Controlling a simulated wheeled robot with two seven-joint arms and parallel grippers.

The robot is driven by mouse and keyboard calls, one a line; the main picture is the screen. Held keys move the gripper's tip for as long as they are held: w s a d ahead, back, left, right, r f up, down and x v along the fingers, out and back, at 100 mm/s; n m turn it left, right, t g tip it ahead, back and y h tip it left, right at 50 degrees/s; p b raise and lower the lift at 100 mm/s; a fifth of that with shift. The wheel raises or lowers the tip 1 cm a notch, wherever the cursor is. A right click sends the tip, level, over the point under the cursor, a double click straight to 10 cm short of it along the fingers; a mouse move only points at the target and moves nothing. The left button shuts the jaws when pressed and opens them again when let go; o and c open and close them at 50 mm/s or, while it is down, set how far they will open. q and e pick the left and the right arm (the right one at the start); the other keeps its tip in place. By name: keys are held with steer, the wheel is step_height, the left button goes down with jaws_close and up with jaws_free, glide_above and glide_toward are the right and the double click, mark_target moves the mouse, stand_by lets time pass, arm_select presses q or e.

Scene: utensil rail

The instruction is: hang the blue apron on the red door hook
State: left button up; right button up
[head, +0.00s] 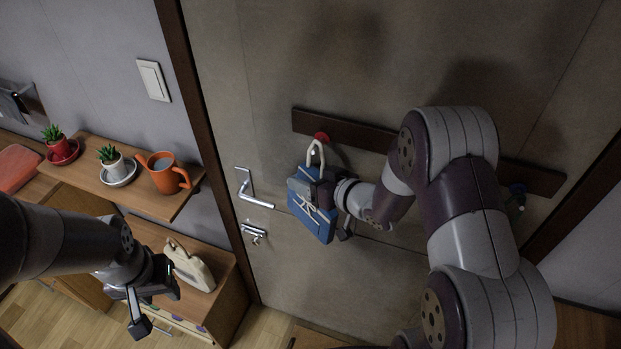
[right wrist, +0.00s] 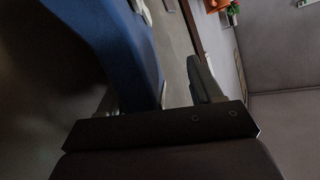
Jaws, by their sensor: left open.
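The blue apron (head: 299,187), a folded block with white markings and a pale loop (head: 310,151), is upright against the door. The loop's top is at the red door hook (head: 321,137) and appears to pass around its peg. My right gripper (head: 333,213) is at the apron's right side, its fingers apart. In the right wrist view the blue apron (right wrist: 135,50) lies by one finger, with a gap to the other. My left gripper (head: 152,303) is open and empty at the lower left, in front of a cream bag-like item (head: 190,266).
The dark hook rail (head: 365,134) crosses the door (head: 290,60), partly behind my right arm. A dark hook (head: 516,197) is at its right. A door handle (head: 253,195) is left of the apron. An orange jug (head: 164,176) and potted plants stand on the left shelf (head: 150,206).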

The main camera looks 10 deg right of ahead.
steer(key=b+v, duration=0.2)
steer(key=v, duration=1.1)
steer(key=s+d+f+m+g+h+b, duration=0.1)
steer(key=s+d+f+m+g+h, duration=0.25)
steer(key=d+f+h, duration=0.55)
steer(key=s+a+f+g+y+b, duration=0.1)
steer(key=s+a+f+g+b, duration=0.25)
steer(key=s+g, duration=0.25)
steer(key=a+y+b, duration=0.1)
steer(key=a+b, duration=0.1)
steer(key=a, duration=0.5)
steer(key=shift+s+r+g, duration=0.25)
steer(key=shift+r+g, duration=0.1)
